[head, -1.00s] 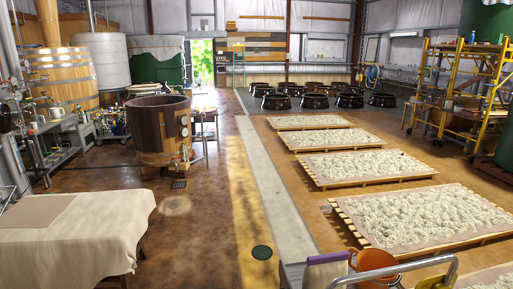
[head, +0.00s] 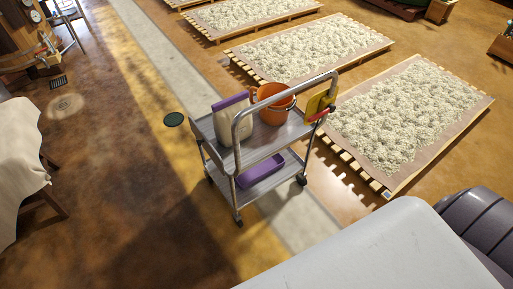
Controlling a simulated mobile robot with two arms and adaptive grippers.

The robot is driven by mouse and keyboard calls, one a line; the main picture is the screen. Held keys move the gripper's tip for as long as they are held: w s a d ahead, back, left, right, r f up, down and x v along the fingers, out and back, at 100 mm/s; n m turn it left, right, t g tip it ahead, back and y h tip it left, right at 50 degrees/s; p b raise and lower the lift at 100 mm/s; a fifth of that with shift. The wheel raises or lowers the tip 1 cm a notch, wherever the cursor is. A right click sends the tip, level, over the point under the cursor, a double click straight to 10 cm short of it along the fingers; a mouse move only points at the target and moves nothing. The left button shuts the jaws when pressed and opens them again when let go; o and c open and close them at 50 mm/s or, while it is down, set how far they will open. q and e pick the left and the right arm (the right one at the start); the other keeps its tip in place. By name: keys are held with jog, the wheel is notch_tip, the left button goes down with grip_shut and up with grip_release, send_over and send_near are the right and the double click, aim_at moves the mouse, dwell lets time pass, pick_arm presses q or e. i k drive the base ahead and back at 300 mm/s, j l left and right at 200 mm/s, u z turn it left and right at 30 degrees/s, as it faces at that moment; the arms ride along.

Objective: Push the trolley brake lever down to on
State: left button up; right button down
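The trolley (head: 256,150) stands in the middle of the head view, a grey two-shelf cart with a bent metal handle and small dark wheels. On its right end is a yellow panel (head: 316,103) with a small red part (head: 318,116) at its lower edge. I cannot tell whether that red part is the brake lever, nor which way it is set. No other brake lever is clear at this size. Neither of my grippers is in view.
The trolley carries an orange bucket (head: 272,113), a pale container with a purple top (head: 226,125) and a purple box (head: 260,171) below. Pallets of white material (head: 405,118) lie right. A cloth-covered table (head: 18,165) stands left. Brown floor (head: 140,190) left of the trolley is clear.

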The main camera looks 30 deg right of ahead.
aim_at(331, 108)
jog(key=z, duration=1.45)
